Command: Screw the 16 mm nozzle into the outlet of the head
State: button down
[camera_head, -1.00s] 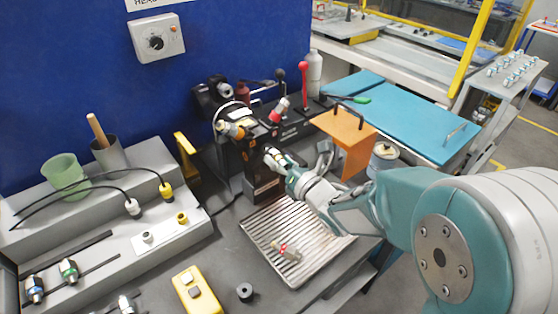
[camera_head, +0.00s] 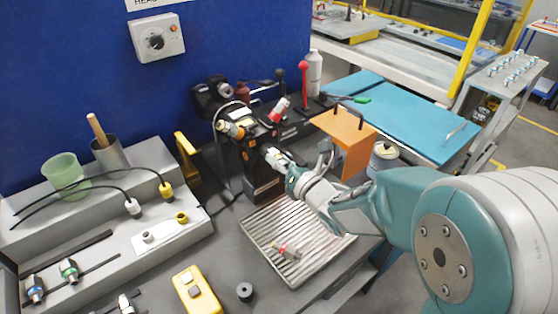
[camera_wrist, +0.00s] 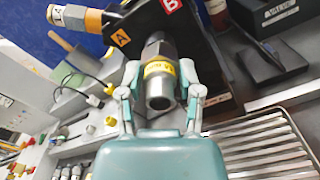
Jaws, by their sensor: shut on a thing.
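The nozzle is a metal cylinder with a yellow band (camera_wrist: 159,71), and its open end faces the wrist camera. My gripper (camera_wrist: 161,82) is shut on it, one finger on each side. In the head view my gripper (camera_head: 276,158) is at the front of the black head (camera_head: 262,178). The head (camera_wrist: 125,38) carries an orange A label and a red B label in the wrist view. The joint is partly hidden, so I cannot tell how deep the thread sits.
An orange plate (camera_head: 345,130) stands close to the right of my wrist. A grey stepped rack (camera_head: 120,240) with fittings and cables is at left.

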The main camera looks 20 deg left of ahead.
jog(key=m, duration=1.1)
jog(key=shift+m, duration=0.5)
jog(key=m, duration=0.3)
jog(key=shift+a, duration=0.1)
jog(key=m, duration=0.7)
jog(key=shift+m, duration=1)
